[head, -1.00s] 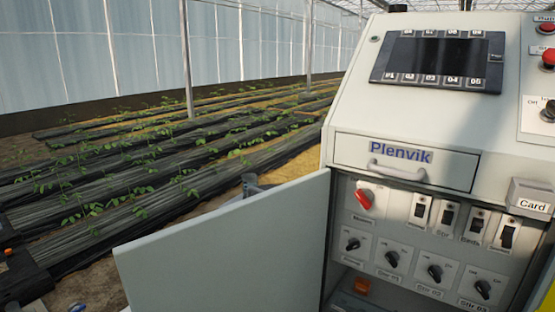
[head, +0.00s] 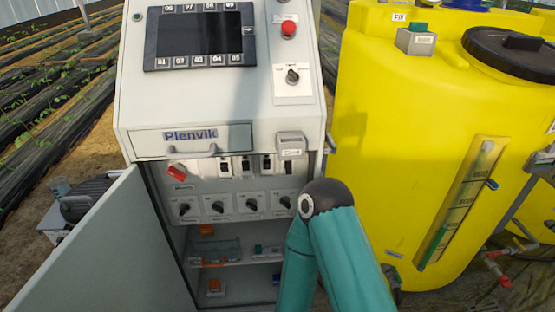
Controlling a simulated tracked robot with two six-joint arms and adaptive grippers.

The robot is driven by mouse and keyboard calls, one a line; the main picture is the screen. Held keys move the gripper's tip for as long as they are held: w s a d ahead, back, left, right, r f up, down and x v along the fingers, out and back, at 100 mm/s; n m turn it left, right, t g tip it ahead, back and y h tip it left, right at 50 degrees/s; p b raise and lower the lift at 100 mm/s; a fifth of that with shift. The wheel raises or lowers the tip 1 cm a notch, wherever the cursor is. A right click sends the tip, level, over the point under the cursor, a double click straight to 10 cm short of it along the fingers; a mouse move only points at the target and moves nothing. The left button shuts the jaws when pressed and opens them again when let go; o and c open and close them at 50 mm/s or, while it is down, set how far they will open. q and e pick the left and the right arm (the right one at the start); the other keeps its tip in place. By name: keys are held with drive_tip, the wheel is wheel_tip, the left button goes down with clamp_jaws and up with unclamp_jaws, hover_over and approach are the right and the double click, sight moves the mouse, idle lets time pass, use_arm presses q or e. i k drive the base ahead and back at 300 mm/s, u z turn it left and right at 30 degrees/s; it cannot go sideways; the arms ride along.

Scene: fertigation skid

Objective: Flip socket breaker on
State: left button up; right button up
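A row of breakers with black levers (head: 245,165) sits in the open cabinet, below the drawer marked Plenvik, in the head view. The rightmost breaker (head: 288,167) sits just under the card holder; I cannot read its label now, nor tell which way its lever points. A red main switch (head: 177,172) is at the left of the row. A teal arm of mine comes up from the bottom right, its bent joint at the lower right of the panel. Neither gripper shows in the view.
Rotary knobs (head: 217,207) line the panel below the breakers. The cabinet door (head: 110,250) stands open to the left. A card holder (head: 291,145) juts out above right. A yellow tank (head: 400,130) stands close on the right. Shelves (head: 225,263) below hold small parts.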

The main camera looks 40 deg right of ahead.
sight(288, 165)
drive_tip(key=u, duration=1.85)
drive_tip(key=i, duration=0.1)
drive_tip(key=z, duration=2.95)
drive_tip(key=k, duration=0.6)
drive_tip(key=u, duration=0.2)
drive_tip(key=i, duration=1.1)
drive_tip(key=z, duration=0.45)
